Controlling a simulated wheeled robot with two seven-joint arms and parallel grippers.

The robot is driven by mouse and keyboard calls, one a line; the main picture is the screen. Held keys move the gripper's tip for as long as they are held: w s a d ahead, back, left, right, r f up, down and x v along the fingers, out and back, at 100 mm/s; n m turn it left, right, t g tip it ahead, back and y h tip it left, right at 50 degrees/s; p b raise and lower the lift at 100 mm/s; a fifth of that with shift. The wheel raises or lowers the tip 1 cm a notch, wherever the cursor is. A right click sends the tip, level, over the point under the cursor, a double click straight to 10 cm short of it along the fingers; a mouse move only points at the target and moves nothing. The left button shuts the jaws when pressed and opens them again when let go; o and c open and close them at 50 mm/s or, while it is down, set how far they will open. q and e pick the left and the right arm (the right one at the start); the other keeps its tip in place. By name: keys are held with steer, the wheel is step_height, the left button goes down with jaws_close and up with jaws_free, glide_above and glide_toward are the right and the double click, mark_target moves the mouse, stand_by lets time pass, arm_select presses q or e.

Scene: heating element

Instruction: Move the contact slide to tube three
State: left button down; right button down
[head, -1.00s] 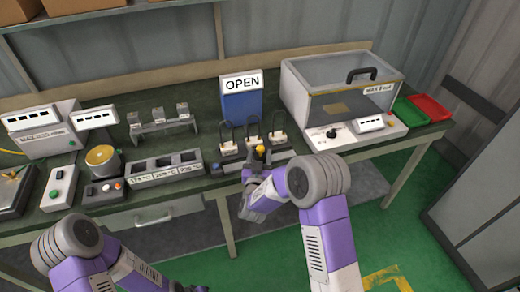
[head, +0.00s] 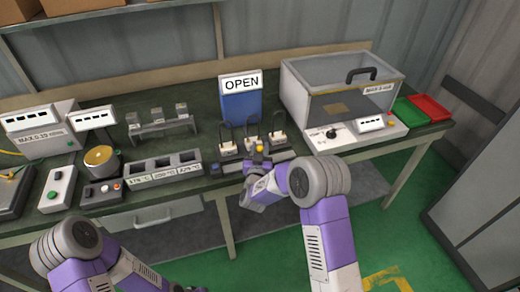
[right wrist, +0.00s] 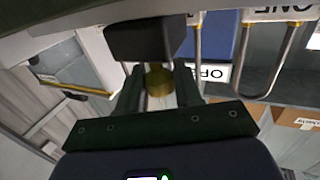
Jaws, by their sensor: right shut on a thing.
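The contact slide is a dark block (right wrist: 147,40) with a round yellow knob (right wrist: 158,80); in the head view the knob (head: 259,149) shows at the bench's front edge, before the tubes. My right gripper (right wrist: 159,88) is shut on the knob, one finger on each side. In the head view my right arm hides much of the slide. Three U-shaped tubes in white holders stand behind it: left (head: 227,147), middle (head: 252,141) and right (head: 278,138). A holder marked ONE (right wrist: 277,13) shows in the right wrist view. My left gripper's fingers are out of view.
A blue OPEN sign (head: 241,100) stands behind the tubes. A clear-lidded box (head: 340,85) is to their right, with green (head: 409,112) and red (head: 431,107) trays beyond. A three-well block (head: 163,168) stands left. Green floor is clear in front.

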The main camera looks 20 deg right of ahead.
steer(key=d+b, duration=0.3)
steer(key=d, duration=0.6)
steer(key=shift+w+d+f, duration=0.1)
steer(key=shift+w+d, duration=0.05)
steer(key=shift+d, duration=0.6)
steer(key=c, duration=0.8)
jaws_free()
steer(key=shift+d, duration=0.15)
steer(key=shift+c, duration=0.2)
steer(key=shift+s+a, duration=0.2)
steer(key=shift+a, duration=0.05)
steer(key=v, duration=0.7)
steer(key=shift+p, duration=0.45)
